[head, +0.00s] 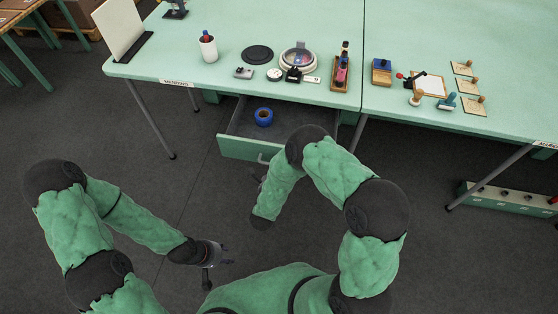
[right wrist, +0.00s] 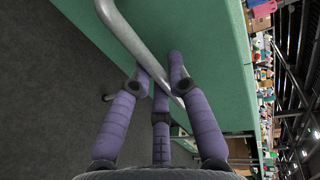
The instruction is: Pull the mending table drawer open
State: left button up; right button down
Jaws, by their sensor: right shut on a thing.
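The mending table (head: 190,82) has a green-fronted drawer (head: 240,148), which stands pulled out with its grey inside showing. A blue ring-shaped roll (head: 264,117) lies in it. My right gripper (right wrist: 160,85) is shut on the drawer's metal bar handle (right wrist: 135,42), with its purple fingers around the bar in the right wrist view. In the head view my right arm hides most of that gripper and part of the drawer front; the handle (head: 262,160) shows only in part. My left gripper (head: 220,265) hangs empty over the floor, left of the drawer; its fingers are too small to judge.
On the tabletop stand a white cup (head: 208,48), a black disc (head: 257,54), a round lens device (head: 299,58) and a wooden rack (head: 341,72). A second table with stamps adjoins on the right. Thin table legs (head: 152,118) reach the floor.

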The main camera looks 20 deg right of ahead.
jog(key=shift+s+a, duration=0.1)
jog(key=shift+s, duration=0.1)
jog(key=c, duration=1.4)
grip_release()
jog(key=shift+c, duration=0.2)
jog(key=v, duration=1.2)
